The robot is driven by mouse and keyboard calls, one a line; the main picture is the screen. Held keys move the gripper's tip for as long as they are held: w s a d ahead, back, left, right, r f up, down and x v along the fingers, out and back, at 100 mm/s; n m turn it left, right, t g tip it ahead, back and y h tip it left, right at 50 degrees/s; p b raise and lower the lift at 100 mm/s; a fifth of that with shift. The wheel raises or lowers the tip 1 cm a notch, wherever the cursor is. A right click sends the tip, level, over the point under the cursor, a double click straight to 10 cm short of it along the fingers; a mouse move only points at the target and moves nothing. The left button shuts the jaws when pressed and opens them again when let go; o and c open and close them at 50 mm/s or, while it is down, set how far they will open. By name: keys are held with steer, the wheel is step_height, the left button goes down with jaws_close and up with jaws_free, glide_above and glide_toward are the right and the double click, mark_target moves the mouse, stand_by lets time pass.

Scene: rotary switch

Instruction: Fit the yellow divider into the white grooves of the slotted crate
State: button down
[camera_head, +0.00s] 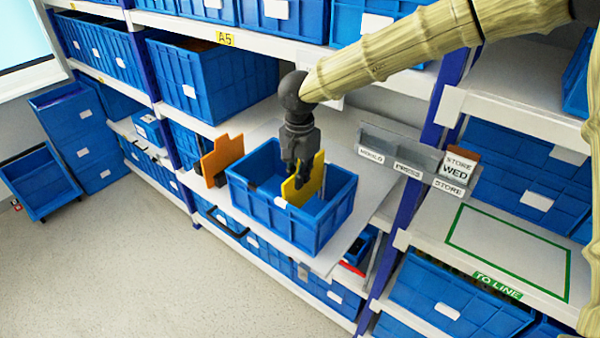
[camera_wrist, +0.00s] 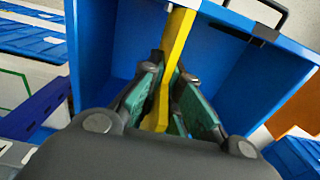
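The yellow divider (camera_head: 291,192) is upright, with its lower part inside the open blue slotted crate (camera_head: 262,211). My gripper (camera_head: 304,177) points down over the crate and is shut on the divider. In the wrist view, my gripper's green-padded fingers (camera_wrist: 168,98) stand on both sides of the yellow divider (camera_wrist: 178,38), with the blue crate walls (camera_wrist: 105,45) around it. The white grooves cannot be made out. The divider's lower edge is hidden by the crate's near wall, so I cannot tell whether it is seated.
An orange divider (camera_head: 223,157) stands upright in a holder left of the crate. The crate sits on a pale shelf (camera_head: 337,247) that juts from the rack. A grey sign strip (camera_head: 386,160) is right of the crate, and blue bins (camera_head: 200,80) fill the shelves behind.

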steer(key=shift+f+b, duration=0.3)
steer(key=shift+f, duration=2.15)
steer(key=c, duration=1.6)
jaws_free()
steer(key=shift+o, duration=0.2)
step_height(320, 180, up, 12)
steer(key=shift+f, duration=0.1)
steer(key=shift+s, duration=0.1)
